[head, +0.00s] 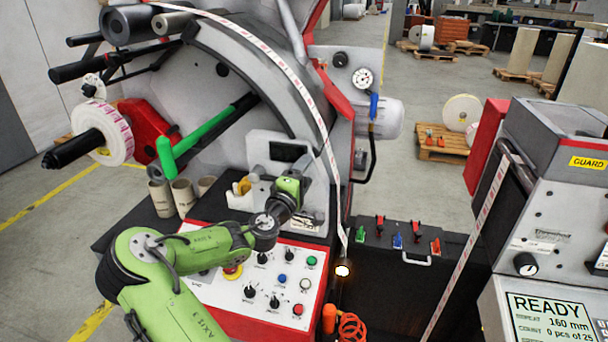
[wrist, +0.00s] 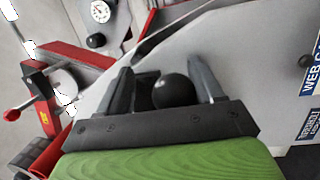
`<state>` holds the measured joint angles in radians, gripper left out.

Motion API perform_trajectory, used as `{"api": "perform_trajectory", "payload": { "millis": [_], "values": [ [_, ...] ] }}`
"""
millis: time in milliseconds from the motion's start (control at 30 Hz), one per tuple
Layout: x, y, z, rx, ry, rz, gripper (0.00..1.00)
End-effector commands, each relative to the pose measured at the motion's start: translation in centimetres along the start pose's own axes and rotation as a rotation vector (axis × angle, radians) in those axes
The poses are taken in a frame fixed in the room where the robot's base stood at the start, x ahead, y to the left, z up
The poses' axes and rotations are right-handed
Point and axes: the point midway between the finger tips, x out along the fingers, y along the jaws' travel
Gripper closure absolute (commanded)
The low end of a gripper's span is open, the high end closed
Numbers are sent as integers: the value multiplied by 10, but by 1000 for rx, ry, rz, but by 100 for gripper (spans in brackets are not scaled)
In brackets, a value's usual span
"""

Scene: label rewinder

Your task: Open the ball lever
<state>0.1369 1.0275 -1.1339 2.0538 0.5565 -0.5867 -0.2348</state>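A black ball (wrist: 174,91), seemingly the knob of the ball lever, sits between the two dark fingers of my gripper (wrist: 165,88) in the wrist view. The fingers stand apart on either side of it, with a visible gap at least on the right. I cannot tell whether the left finger touches it. The lever's shaft is not clearly visible. In the head view my green wrist (head: 289,186) is low against the grey machine's front. There the fingertips and this ball are hidden or too small to make out.
A control panel (head: 262,283) with knobs and buttons lies below my arm. A paper web (head: 318,110) runs down beside it on the right. A gauge (head: 363,78) and a dark knob (head: 340,59) are above. A black box (head: 400,270) with coloured toggles stands right.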

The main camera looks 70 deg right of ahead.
Motion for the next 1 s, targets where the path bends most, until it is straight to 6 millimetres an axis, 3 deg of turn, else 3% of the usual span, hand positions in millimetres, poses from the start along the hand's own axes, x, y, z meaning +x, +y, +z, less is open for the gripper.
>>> {"api": "perform_trajectory", "payload": {
  "millis": [167,267,700,833,1000],
  "values": [
    [-1,0,0,-1,0,0,35],
    [-13,-1,-1,0,1,-1,35],
    [-131,-2,-2,-2,6,-2,35],
    [-151,-1,-1,-1,2,-2,35],
    [-158,0,0,0,0,0,35]
  ]
}}
